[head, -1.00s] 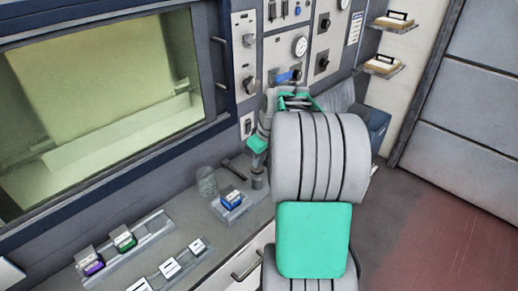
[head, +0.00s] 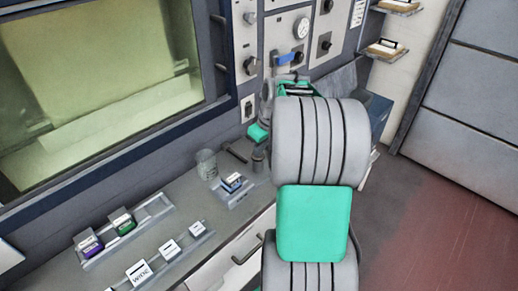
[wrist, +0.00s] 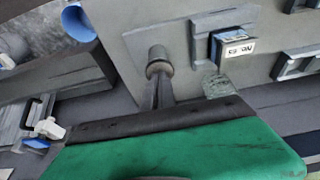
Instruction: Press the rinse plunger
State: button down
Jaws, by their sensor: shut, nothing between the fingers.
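A short grey upright cylinder with a darker cap, which looks like the rinse plunger (head: 258,163), stands on the grey bench. It stands near the wall, right of a black T-shaped handle. In the wrist view the plunger (wrist: 158,55) is just beyond my fingertips. My gripper (wrist: 164,92) is shut and empty, its fingers pointing at the plunger's capped end. I cannot tell whether they touch it. In the head view my arm hides most of the gripper; a green part of it (head: 258,132) shows just above the plunger.
A clear beaker (head: 206,164), the black T-shaped handle (head: 237,152) and a blue-and-white block on a stand (head: 232,182) are close left of the plunger. Racks with small blocks (head: 124,230) lie front left. A control panel (head: 290,50) rises behind.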

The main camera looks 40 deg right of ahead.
notch_tip(320, 180, up, 5)
jog(key=p, duration=0.3)
jog(key=b+v, duration=0.1)
jog(key=v, duration=0.8)
jog(key=shift+b, duration=0.35)
jog(key=shift+s, duration=0.1)
jog(key=a, duration=1.2)
jog(key=s+a+f+m, duration=0.2)
jog(key=s+a+f, duration=0.5)
jog(key=s+a, duration=0.4)
jog(key=shift+a+t+h, duration=0.3)
jog(key=shift+a+t, duration=0.1)
jog(key=shift+a, duration=0.45)
jog(key=shift+s, duration=0.15)
